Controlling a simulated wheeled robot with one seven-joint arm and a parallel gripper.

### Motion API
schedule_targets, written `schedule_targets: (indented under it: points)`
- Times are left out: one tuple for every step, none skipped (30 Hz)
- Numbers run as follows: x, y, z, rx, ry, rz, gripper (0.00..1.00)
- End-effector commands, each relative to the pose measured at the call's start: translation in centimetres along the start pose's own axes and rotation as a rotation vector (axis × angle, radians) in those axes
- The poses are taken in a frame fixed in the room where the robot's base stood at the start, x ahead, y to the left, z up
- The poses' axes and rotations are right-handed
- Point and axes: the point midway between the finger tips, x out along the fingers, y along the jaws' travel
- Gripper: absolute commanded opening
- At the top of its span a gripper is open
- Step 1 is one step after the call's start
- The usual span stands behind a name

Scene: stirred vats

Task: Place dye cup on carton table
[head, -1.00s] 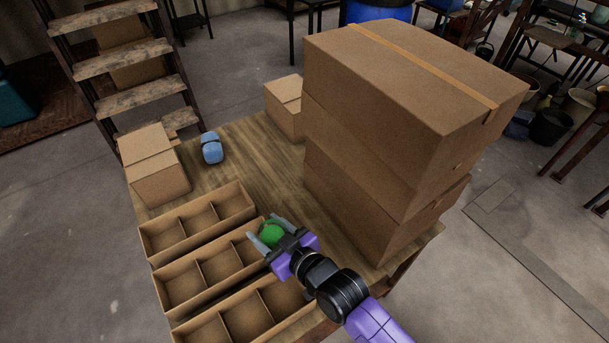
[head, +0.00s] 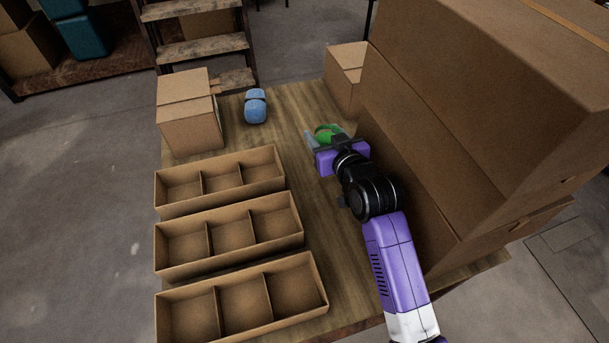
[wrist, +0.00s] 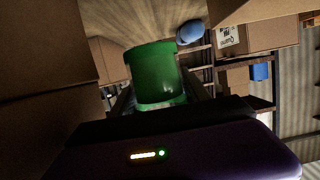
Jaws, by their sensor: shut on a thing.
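A green dye cup (wrist: 155,75) is held between the fingers of my gripper (head: 325,138); in the head view the cup (head: 328,131) shows partly behind the fingers. My gripper is shut on it, over the right middle of the wooden carton table (head: 285,130), left of the tall carton stack. The gap between cup and tabletop is hard to tell.
Large stacked cartons (head: 480,110) stand close on the right. Three divided carton trays (head: 230,238) line the left front. A blue object (head: 255,106) and a small carton (head: 190,118) are at the back left; another carton (head: 345,75) stands behind. Bare tabletop lies between.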

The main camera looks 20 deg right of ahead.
Motion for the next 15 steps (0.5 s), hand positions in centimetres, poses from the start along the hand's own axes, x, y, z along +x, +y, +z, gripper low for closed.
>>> schedule_targets:
  points:
    - [0.2,0.0,0.8,0.000,0.005,0.000,0.06]
    - [0.1,0.0,0.7,0.001,0.005,0.000,0.06]
    - [0.1,0.0,0.7,0.001,0.005,0.000,0.06]
    - [0.0,0.0,0.7,0.002,0.005,0.001,0.06]
    - [-0.1,0.0,0.7,0.002,0.005,0.001,0.06]
    - [-0.2,0.0,0.6,0.003,0.004,0.001,0.06]
    - [-0.3,0.0,0.6,0.003,0.004,0.002,0.06]
    - [-0.4,0.0,0.5,0.004,0.004,0.002,0.06]
    - [-0.4,0.0,0.5,0.004,0.002,0.003,0.06]
    - [-0.5,0.0,0.6,0.004,0.001,0.003,0.06]
    - [-0.4,0.0,0.8,0.004,0.000,0.003,0.06]
    - [-0.4,0.0,1.2,0.004,-0.002,0.003,0.06]
    - [-0.2,0.0,1.6,0.004,-0.002,0.003,0.06]
    - [-0.1,0.0,2.0,0.004,-0.003,0.003,0.06]
    - [0.1,0.0,2.8,0.004,-0.004,0.003,0.06]
